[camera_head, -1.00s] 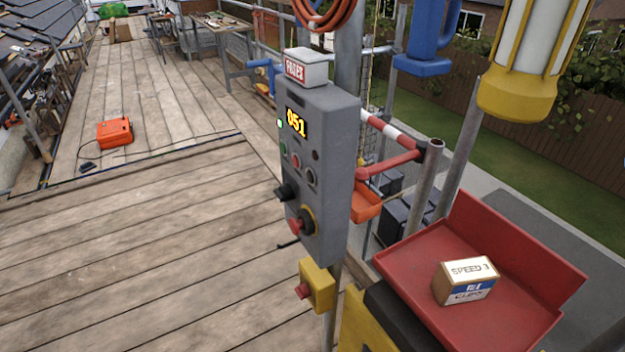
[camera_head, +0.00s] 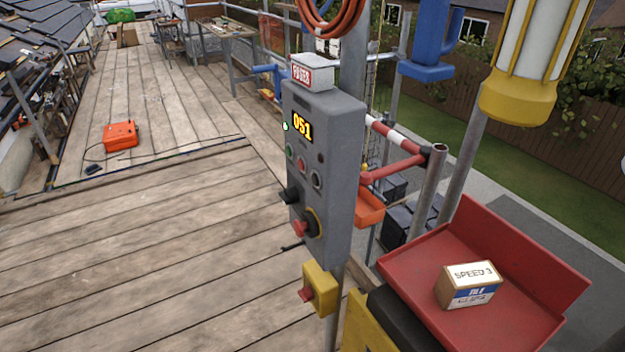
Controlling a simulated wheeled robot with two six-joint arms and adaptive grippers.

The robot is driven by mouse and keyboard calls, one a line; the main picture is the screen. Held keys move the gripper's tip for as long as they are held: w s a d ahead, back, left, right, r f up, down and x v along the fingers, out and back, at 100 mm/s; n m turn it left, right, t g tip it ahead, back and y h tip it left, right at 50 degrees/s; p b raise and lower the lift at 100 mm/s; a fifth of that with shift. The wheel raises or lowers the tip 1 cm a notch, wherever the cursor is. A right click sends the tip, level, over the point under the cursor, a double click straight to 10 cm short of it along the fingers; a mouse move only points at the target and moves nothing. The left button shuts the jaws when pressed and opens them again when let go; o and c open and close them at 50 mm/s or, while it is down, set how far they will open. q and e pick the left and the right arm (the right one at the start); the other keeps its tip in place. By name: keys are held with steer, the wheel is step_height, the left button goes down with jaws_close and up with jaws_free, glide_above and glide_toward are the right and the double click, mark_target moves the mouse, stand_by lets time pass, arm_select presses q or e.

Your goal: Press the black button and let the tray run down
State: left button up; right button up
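I cannot tell which black control is the task's button. The red tray (camera_head: 420,275) at lower right holds a small carton (camera_head: 467,285) labelled "SPEED 3". Neither gripper is in view.
A yellow box with a red button (camera_head: 320,290) is below the control box. A yellow-caged lamp (camera_head: 525,65) and a blue tool (camera_head: 428,45) are at upper right. An orange case (camera_head: 121,135) lies on the plank deck, which is largely clear in front.

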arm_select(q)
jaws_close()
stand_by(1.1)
